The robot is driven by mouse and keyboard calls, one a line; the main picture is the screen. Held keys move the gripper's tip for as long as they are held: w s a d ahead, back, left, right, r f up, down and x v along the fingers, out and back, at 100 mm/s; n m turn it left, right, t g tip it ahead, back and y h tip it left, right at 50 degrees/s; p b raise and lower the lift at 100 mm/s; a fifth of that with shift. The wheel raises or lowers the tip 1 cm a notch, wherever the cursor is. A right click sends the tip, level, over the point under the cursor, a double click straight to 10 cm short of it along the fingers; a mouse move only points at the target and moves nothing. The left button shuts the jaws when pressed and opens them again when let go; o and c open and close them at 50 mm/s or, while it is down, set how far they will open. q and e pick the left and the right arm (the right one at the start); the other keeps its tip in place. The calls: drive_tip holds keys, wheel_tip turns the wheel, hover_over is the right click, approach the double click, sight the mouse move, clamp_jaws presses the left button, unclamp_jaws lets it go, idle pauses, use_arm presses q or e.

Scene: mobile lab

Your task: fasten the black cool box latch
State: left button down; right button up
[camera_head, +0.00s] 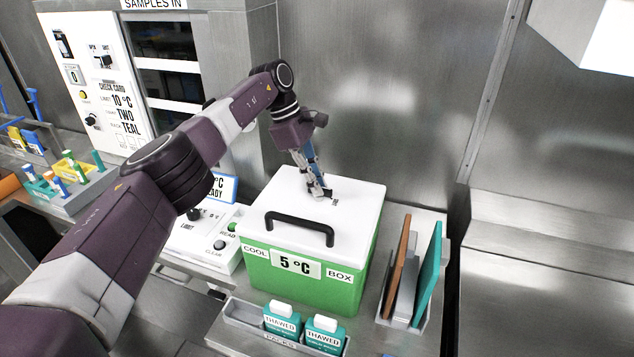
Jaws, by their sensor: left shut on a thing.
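The cool box (352,280) is green with a white lid (355,215) and a black carry handle (299,226) on top. Its lid lies flat on the box. My left gripper (319,191) points down at the far part of the lid, behind the handle. It is shut on a small black piece (328,194), which looks like the latch. The fingers hide part of it, and I cannot tell its exact position. A tiny dark marking shows on the lid beside it. My right gripper is not in view.
A control panel (203,244) stands left of the box. A tray (240,312) with two teal "THAWED" bottles (324,334) stands in front. Upright brown and teal plates (428,275) stand at the right. A metal wall (390,90) rises behind the box.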

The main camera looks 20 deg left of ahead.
use_arm(q)
drive_tip(key=c, duration=2)
unclamp_jaws()
drive_tip(key=shift+r, duration=0.1)
drive_tip(key=v, duration=0.5)
drive_tip(key=shift+w, duration=0.1)
drive_tip(key=shift+v, duration=1.25)
drive_tip(key=shift+a, duration=0.15)
